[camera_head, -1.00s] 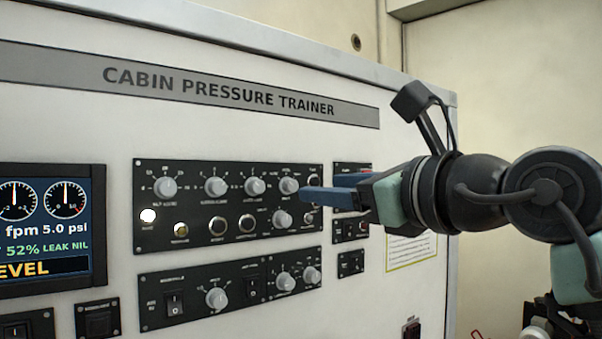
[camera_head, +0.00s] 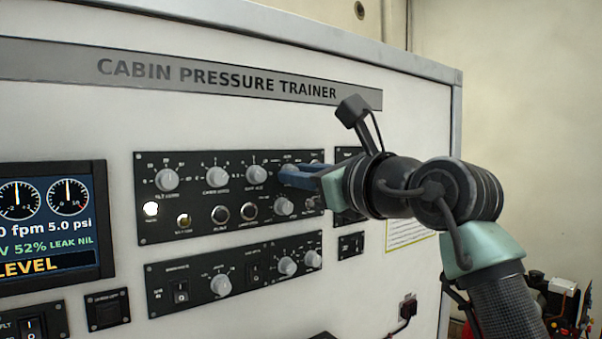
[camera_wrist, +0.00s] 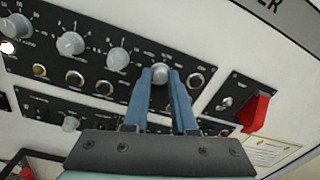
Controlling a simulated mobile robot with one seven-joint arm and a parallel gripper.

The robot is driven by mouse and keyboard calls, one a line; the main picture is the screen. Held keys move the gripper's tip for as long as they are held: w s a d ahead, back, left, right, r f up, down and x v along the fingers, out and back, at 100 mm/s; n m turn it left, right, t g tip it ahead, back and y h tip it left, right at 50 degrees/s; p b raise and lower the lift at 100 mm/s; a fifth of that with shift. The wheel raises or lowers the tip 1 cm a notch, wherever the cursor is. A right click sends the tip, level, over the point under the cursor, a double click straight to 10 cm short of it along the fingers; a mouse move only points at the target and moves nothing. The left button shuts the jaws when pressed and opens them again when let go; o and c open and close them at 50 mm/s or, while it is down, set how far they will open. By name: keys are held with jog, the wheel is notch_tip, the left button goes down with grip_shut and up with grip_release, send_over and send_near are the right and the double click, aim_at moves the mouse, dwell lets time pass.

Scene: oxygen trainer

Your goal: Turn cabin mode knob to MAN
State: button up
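The knob at my gripper is the fourth along the top row of the upper black panel (camera_head: 143,225); its label is too blurred to read. In the wrist view this round grey knob (camera_wrist: 160,73) sits between the tips of my two blue fingers. My gripper (camera_head: 284,176) reaches in from the right, and its fingers hide this knob in the head view. In the wrist view my gripper (camera_wrist: 160,80) has its fingers apart, one on each side of the knob. I cannot tell whether they touch it. The knob's pointer direction is not clear.
Three grey knobs, including one (camera_head: 257,174), stand to the left in the same row. Another knob (camera_head: 284,206) and round buttons are close below. A red guarded switch (camera_wrist: 253,112) is to the right. The lit display (camera_head: 50,222) is at far left.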

grip_shut()
jog(key=m, duration=1.9)
jog(key=shift+d+r+g, duration=0.1)
jog(key=shift+d+g, duration=0.05)
jog(key=shift+g, duration=0.25)
jog(key=shift+m, duration=0.4)
